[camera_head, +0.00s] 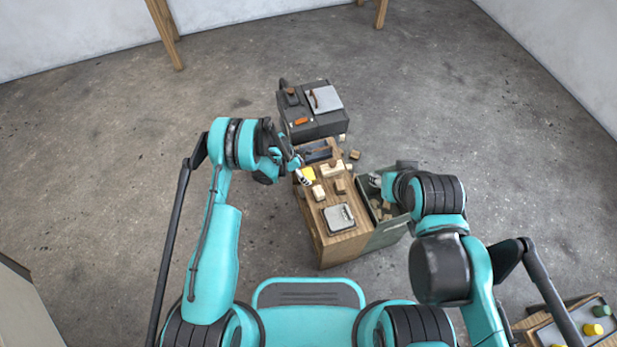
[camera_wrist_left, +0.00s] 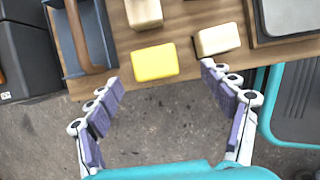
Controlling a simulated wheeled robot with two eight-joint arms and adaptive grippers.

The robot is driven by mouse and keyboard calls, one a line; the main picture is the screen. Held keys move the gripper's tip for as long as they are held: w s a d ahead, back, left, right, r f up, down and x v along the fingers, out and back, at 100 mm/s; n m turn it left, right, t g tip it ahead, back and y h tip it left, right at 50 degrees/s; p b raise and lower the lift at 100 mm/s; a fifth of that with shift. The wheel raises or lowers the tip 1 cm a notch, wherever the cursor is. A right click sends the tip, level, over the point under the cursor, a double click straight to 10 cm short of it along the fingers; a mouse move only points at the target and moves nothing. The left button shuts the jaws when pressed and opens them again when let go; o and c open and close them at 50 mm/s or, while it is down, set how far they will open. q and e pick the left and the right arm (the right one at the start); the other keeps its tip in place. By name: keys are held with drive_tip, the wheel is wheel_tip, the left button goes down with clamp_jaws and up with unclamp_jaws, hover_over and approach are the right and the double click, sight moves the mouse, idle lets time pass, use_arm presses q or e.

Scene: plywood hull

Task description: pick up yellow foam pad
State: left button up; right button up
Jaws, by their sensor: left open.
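The yellow foam pad (camera_head: 309,174) lies near the left edge of the wooden worktop (camera_head: 317,209). In the left wrist view the yellow pad (camera_wrist_left: 155,62) lies flat near the worktop edge, just beyond my fingers. My left gripper (camera_head: 301,177) is beside the pad in the head view. In the left wrist view the left gripper (camera_wrist_left: 161,78) is open and empty, its fingers spread to either side of the pad's near side, with bare floor between them. My right gripper (camera_head: 377,182) is over the grey-green bin at the worktop's right; its fingers are too small to judge.
Pale wooden blocks (camera_wrist_left: 218,39) lie near the pad, one close on its right. A grey-blue tray with a wooden handle (camera_wrist_left: 88,50) stands to its left. A grey metal tray (camera_head: 339,218) sits at the worktop's near end. A dark cabinet (camera_head: 313,122) stands behind.

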sight(308, 174)
use_arm(q)
drive_tip(key=b+x, duration=0.1)
drive_tip(key=x, duration=0.2)
drive_tip(key=b+x, duration=0.1)
drive_tip(key=x, duration=0.1)
drive_tip(key=shift+w+a+b, duration=0.1)
drive_tip(key=shift+w+b, duration=0.2)
drive_tip(key=shift+w, duration=0.05)
drive_tip(key=c, duration=1)
drive_tip(key=shift+r, duration=0.2)
drive_tip(key=shift+r+p, duration=0.3)
drive_tip(key=shift+p, duration=0.05)
drive_tip(key=r+p, duration=0.1)
drive_tip(key=r, duration=0.1)
drive_tip(key=r+p, duration=0.1)
drive_tip(key=r, duration=0.1)
drive_tip(key=shift+s+d, duration=0.1)
drive_tip(key=shift+d, duration=0.1)
drive_tip(key=shift+s+d+r+p, duration=0.6)
drive_tip(key=shift+s+d+r, duration=0.35)
drive_tip(key=shift+d, duration=0.7)
drive_tip(key=shift+s+d+r+p, duration=0.7)
drive_tip(key=shift+d+r, duration=0.4)
drive_tip(key=shift+d, duration=0.55)
drive_tip(key=shift+s+d+r+p, duration=0.5)
drive_tip(key=shift+s+d+r, duration=0.5)
drive_tip(key=shift+d, duration=0.65)
